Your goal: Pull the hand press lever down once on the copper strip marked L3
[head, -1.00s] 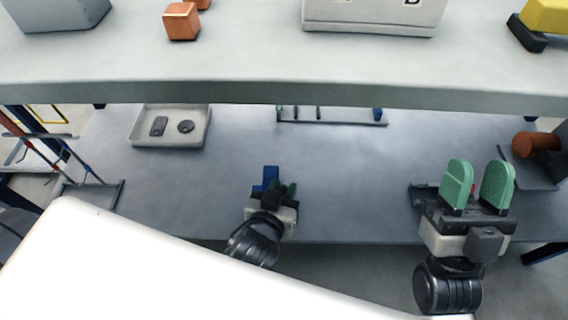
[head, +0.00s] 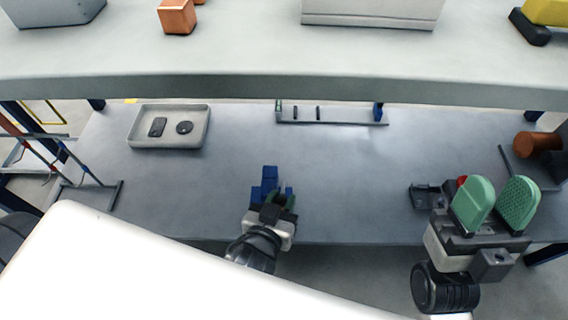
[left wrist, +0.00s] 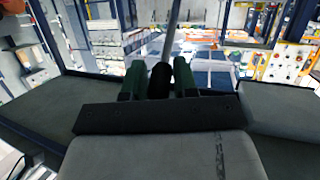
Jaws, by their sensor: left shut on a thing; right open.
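My left gripper (head: 272,207) is shut near the front edge of the lower bench. In the left wrist view its two green fingers (left wrist: 158,80) close on a black grip (left wrist: 160,82) at the end of a grey rod (left wrist: 173,35), which looks like the press lever. A blue body (head: 266,182), likely the hand press, stands just beyond the gripper, partly hidden by it. My right gripper (head: 496,205) is open and empty at the right, its green pads apart. I cannot make out a copper strip or an L3 mark.
A tray (head: 137,140) with two dark pieces stands at the back left. A dark fixture (head: 424,195) with a red knob (head: 462,181) is beside my right gripper. A copper-coloured roll (head: 530,144) lies at the far right. A shelf (head: 300,88) overhangs the bench's back.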

